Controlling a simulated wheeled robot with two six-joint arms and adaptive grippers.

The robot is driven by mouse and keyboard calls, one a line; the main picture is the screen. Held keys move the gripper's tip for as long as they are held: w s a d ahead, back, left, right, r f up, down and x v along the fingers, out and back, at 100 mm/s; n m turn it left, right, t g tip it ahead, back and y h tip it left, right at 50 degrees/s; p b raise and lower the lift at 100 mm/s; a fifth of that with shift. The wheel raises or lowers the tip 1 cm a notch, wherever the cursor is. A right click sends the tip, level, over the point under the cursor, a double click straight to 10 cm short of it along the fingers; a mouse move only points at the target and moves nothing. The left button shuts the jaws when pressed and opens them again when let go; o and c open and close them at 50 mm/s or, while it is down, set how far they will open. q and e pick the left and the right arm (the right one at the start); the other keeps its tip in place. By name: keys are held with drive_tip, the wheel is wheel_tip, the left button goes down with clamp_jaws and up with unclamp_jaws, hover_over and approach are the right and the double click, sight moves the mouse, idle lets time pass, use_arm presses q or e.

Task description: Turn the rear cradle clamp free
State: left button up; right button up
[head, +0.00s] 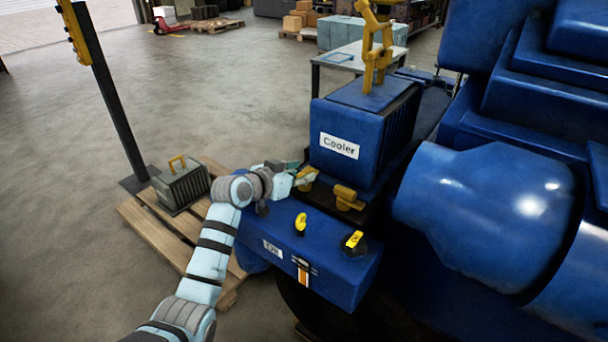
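A blue cooler (352,128) with a "Cooler" label sits upright on a dark cradle beside the engine. Two yellow clamps show along its near edge: one on the left (306,186) and one on the right (347,199). I cannot tell for sure from the labels which is the rear one. My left gripper (303,174) is at the left clamp, its fingers overlapping it and partly hiding it. Whether the fingers are closed on the clamp is too small to tell. My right gripper is not in view.
A blue box (327,262) with two yellow-and-black fittings juts out below the cooler. Yellow lifting gear (376,45) stands over the cooler's top. A grey cooler-like unit (183,187) lies on a wooden pallet (160,231). The blue engine (490,210) fills the right.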

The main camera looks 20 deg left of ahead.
use_arm(q)
drive_tip(key=x, duration=0.2)
drive_tip(key=shift+w+f, duration=0.15)
drive_tip(key=shift+w, duration=0.1)
drive_tip(key=shift+s, duration=0.2)
drive_tip(key=shift+c, duration=0.8)
drive_tip(key=shift+w, duration=0.1)
clamp_jaws()
drive_tip(key=n+y+p, duration=0.1)
drive_tip(key=p, duration=0.2)
drive_tip(key=r+n+t+y+p, duration=0.1)
drive_tip(key=n+y+p, duration=0.1)
drive_tip(key=p, duration=0.2)
drive_tip(key=shift+d, duration=0.15)
drive_tip(key=shift+f+n+y+p, duration=0.45)
drive_tip(key=shift+n+y, duration=0.35)
drive_tip(key=shift+y, duration=0.3)
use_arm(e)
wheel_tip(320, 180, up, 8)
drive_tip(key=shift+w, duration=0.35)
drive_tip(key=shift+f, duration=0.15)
use_arm(q)
drive_tip(key=shift+o, duration=0.8)
unclamp_jaws()
